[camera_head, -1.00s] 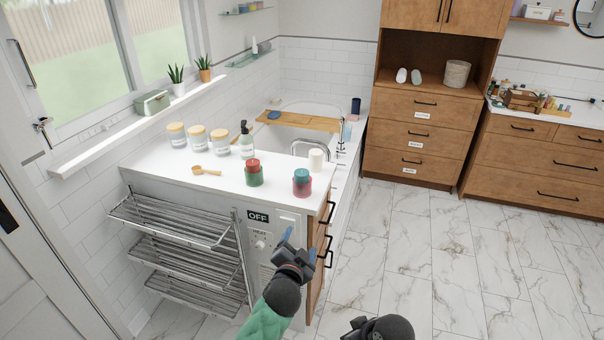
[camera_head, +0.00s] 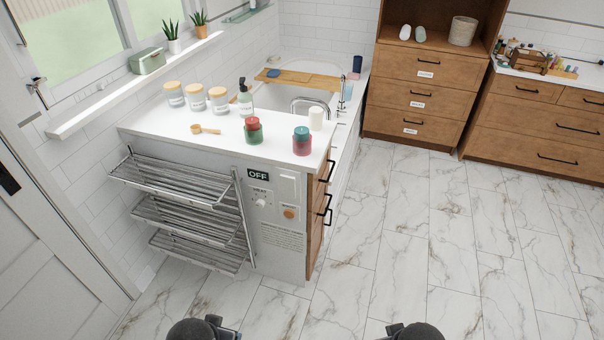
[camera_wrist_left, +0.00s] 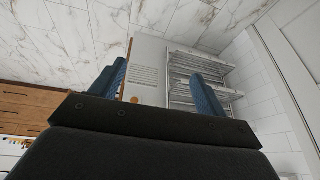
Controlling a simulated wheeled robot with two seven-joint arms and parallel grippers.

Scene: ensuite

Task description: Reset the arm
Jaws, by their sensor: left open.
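In the head view only dark parts of my two arms show at the bottom edge, one left of centre and one right of it; neither gripper's fingertips are in that view. In the left wrist view my left gripper (camera_wrist_left: 163,88) is open, its two blue fingers wide apart with nothing between them. Beyond the fingers, and apart from them, are the white cabinet side (camera_wrist_left: 150,62) and the metal rack. My right gripper's jaws are not visible.
The white counter (camera_head: 230,148) holds several jars, a pump bottle (camera_head: 245,98) and a wooden scoop (camera_head: 205,129). A wire towel rack (camera_head: 185,205) juts from its front, left of an OFF sign (camera_head: 258,175). Marble floor (camera_head: 430,235) is clear to the right.

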